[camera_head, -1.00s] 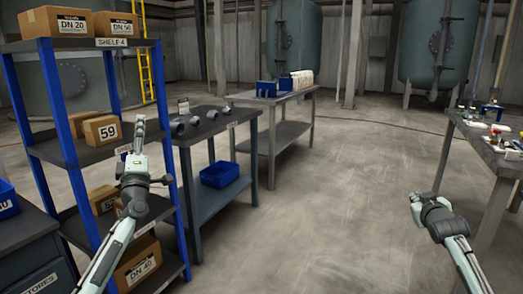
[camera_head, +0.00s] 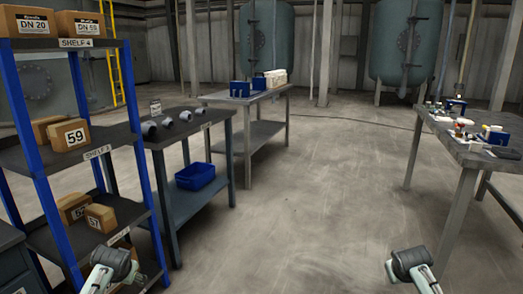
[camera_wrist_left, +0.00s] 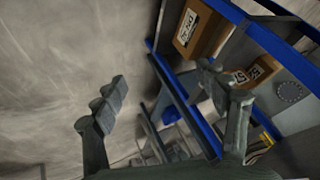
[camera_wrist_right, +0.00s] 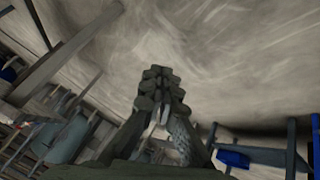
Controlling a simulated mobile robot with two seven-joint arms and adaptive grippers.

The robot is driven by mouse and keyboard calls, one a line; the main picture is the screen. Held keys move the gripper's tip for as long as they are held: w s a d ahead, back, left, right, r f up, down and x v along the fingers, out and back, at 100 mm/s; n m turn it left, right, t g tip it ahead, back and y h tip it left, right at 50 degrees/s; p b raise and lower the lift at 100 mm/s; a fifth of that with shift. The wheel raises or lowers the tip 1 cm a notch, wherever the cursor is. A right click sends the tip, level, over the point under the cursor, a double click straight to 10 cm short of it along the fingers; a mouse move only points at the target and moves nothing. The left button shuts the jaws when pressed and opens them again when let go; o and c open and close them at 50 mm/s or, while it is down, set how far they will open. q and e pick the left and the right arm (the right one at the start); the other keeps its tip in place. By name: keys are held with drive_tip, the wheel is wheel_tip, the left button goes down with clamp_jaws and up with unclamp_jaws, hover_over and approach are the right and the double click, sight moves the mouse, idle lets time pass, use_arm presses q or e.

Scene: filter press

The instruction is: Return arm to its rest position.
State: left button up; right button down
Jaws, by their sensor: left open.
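My left arm (camera_head: 110,268) is low at the bottom left of the head view, in front of the shelf rack; its fingers are out of sight there. In the left wrist view my left gripper (camera_wrist_left: 162,92) is open, its two fingers wide apart with nothing between them. My right arm (camera_head: 411,265) is low at the bottom right of the head view, over bare floor. In the right wrist view my right gripper (camera_wrist_right: 162,90) has its fingers together, with no object seen in them.
A blue-framed shelf rack (camera_head: 100,155) with cardboard boxes stands close on the left. Beyond it are a table with grey pipe parts and a blue bin (camera_head: 195,176), and another workbench (camera_head: 222,97). A cluttered table (camera_head: 470,158) stands right. The middle floor is clear.

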use_arm(q)
drive_tip(key=s+d+f+g, duration=0.1)
drive_tip(key=s+d+f, duration=0.2)
drive_tip(key=s, duration=0.8)
drive_tip(key=s+d+f+g+h, duration=0.1)
drive_tip(key=s+d+f, duration=0.3)
drive_tip(key=s, duration=0.7)
drive_tip(key=s+d+f+g+h, duration=0.1)
drive_tip(key=s+d+f, duration=0.3)
drive_tip(key=s+f, duration=0.3)
drive_tip(key=s, duration=0.4)
drive_tip(key=shift+d+f+m, duration=0.15)
drive_tip(key=shift+f+m, duration=0.1)
drive_tip(key=shift+m, duration=0.15)
use_arm(e)
drive_tip(key=s+a+f+g, duration=0.1)
drive_tip(key=s+a+f, duration=0.2)
drive_tip(key=s, duration=0.8)
drive_tip(key=s+a+f+g+y, duration=0.1)
drive_tip(key=s+a+f, duration=0.3)
drive_tip(key=s, duration=0.7)
drive_tip(key=s+a+f+g+y, duration=0.1)
drive_tip(key=s+a+f, duration=0.3)
drive_tip(key=s+f, duration=0.3)
drive_tip(key=s, duration=0.4)
drive_tip(key=shift+f+n, duration=0.2)
drive_tip(key=shift+n, duration=0.2)
